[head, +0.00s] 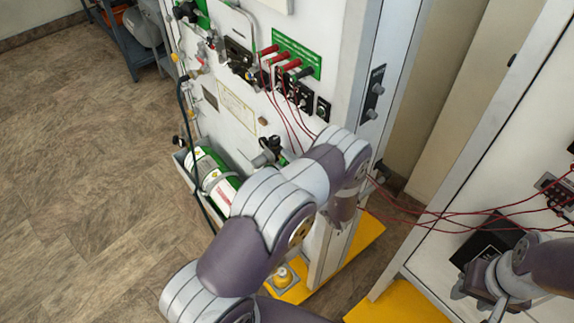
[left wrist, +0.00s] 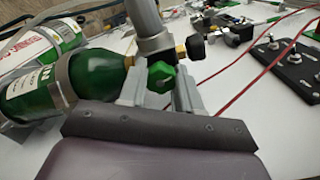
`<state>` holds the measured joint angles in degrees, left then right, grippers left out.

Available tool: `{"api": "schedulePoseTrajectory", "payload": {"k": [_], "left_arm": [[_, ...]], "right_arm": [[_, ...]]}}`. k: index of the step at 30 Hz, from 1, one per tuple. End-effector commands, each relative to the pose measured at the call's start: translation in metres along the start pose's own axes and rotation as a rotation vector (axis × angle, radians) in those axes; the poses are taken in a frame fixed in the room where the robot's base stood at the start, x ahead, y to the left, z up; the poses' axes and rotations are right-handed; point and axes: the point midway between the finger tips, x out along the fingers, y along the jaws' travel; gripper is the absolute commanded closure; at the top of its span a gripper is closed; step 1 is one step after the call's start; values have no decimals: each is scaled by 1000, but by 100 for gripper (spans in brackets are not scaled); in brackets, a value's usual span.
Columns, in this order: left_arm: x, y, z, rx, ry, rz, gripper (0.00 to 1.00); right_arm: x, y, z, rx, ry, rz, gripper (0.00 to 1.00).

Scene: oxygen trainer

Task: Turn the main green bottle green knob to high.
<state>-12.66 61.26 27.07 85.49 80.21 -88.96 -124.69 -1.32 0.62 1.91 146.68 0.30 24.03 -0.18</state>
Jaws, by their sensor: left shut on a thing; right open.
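The green bottle (head: 212,178) lies strapped in a holder low on the white panel. It also shows at the left of the left wrist view (left wrist: 90,77), with a metal neck and regulator at its right end. The green knob (left wrist: 162,77) sits by the bottle's neck, between the fingers of my left gripper (left wrist: 160,88), which is shut on it. In the head view my left arm hides the knob and the left fingertips. My right gripper (head: 482,296) is open at the lower right, apart from the bottle. I cannot tell the knob's setting.
Red cables (head: 400,208) stretch from the panel to the white cabinet at right. A black knob (left wrist: 196,47) stands just beyond the green knob. Yellow base plates (head: 365,235) lie below the panel. The floor at left (head: 80,180) is clear.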

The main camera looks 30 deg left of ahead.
Motion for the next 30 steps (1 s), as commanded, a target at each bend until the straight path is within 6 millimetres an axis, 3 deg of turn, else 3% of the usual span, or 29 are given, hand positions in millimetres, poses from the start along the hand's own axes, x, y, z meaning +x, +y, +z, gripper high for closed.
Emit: {"api": "schedulePoseTrajectory", "payload": {"k": [30], "left_arm": [[0, 2, -1, -954, 0, 1, 98]], "right_arm": [[57, 0, 7, 0, 0, 0, 57]]}}
